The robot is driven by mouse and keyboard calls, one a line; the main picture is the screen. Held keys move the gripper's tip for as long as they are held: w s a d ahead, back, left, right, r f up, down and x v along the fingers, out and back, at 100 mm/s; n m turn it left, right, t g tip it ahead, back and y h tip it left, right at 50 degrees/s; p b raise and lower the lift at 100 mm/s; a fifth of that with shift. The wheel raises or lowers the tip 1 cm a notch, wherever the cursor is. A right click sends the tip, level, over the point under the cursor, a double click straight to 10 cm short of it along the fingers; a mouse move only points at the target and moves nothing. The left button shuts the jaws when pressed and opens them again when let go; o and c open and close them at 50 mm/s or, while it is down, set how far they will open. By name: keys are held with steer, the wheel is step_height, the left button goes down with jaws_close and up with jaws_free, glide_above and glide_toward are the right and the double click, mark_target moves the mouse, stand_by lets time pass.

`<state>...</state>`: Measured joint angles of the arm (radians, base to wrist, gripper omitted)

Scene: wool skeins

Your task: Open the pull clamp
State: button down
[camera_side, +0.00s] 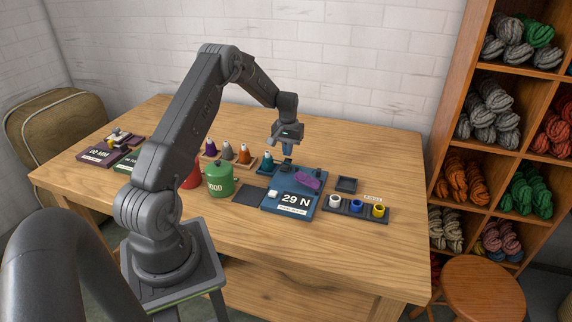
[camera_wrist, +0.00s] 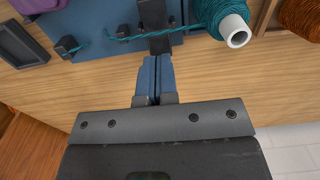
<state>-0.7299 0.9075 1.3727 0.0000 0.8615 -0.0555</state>
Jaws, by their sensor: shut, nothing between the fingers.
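A blue test board (camera_side: 271,204) marked "29 N" lies on the table; its edge also shows at the top of the wrist view (camera_wrist: 93,22). A dark upright part, seemingly the pull clamp (camera_wrist: 155,22), stands at the board's edge in the wrist view. In the wrist view the fingertips (camera_wrist: 154,60) appear just below the dark part; contact is unclear.
A teal spool (camera_wrist: 225,24) with a white core stands close right of the fingers in the wrist view. A purple piece (camera_side: 308,180) sits on the board. The table's front right is clear.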

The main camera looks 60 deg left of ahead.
mark_target(288, 160)
steer(key=shift+f, duration=1.4)
stand_by(0.7)
steer(key=shift+r, duration=3.5)
